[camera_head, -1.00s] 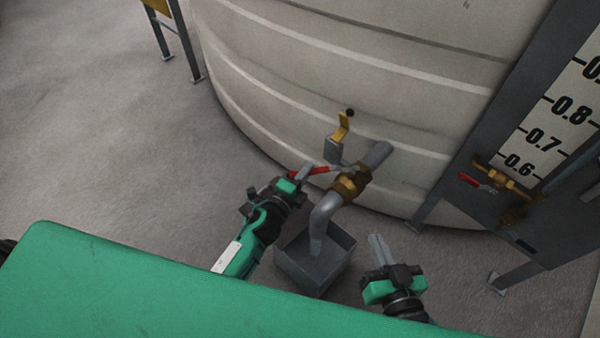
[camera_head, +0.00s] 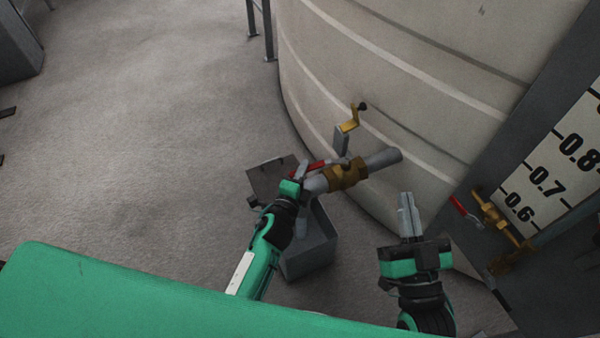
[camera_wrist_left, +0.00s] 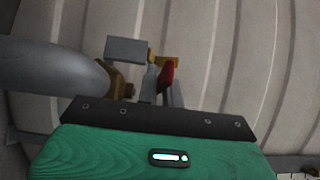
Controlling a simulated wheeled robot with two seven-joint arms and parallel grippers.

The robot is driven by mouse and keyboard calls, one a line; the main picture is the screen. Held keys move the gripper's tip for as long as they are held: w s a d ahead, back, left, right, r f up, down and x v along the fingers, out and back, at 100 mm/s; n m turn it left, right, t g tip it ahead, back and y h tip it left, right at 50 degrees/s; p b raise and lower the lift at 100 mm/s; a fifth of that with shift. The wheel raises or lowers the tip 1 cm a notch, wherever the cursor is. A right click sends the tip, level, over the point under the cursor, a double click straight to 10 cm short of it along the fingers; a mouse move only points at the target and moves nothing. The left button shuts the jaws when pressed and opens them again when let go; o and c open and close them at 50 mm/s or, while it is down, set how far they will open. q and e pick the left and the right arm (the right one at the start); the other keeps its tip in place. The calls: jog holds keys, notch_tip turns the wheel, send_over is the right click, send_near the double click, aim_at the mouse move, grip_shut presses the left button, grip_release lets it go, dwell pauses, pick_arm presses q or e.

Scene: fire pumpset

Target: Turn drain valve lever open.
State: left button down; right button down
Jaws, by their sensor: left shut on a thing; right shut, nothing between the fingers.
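The drain valve (camera_head: 346,176) is a brass body on a grey pipe from the pale tank. Its red lever (camera_head: 318,165) points left, roughly along the pipe. My left gripper (camera_head: 302,170) is shut on the red lever near its outer end. In the left wrist view the red lever (camera_wrist_left: 167,74) shows between the fingers, with the brass body (camera_wrist_left: 120,82) to the left; the gripper body hides part of the grip. My right gripper (camera_head: 407,208) is shut and empty, right of and below the valve, touching nothing visible.
A grey open box (camera_head: 308,262) stands on the floor under the pipe outlet. A yellow crank (camera_head: 351,121) rises above the valve. A level gauge (camera_head: 560,168) and a second brass valve (camera_head: 494,214) with a red handle are at right.

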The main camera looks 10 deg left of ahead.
pick_arm(q)
jog(key=shift+s+d+f, duration=0.1)
pick_arm(e)
jog(key=shift+d+r, duration=0.2)
jog(key=shift+r, duration=0.05)
pick_arm(q)
jog(key=c, duration=1.6)
grip_release()
jog(key=shift+o, duration=0.2)
jog(key=shift+s, duration=0.1)
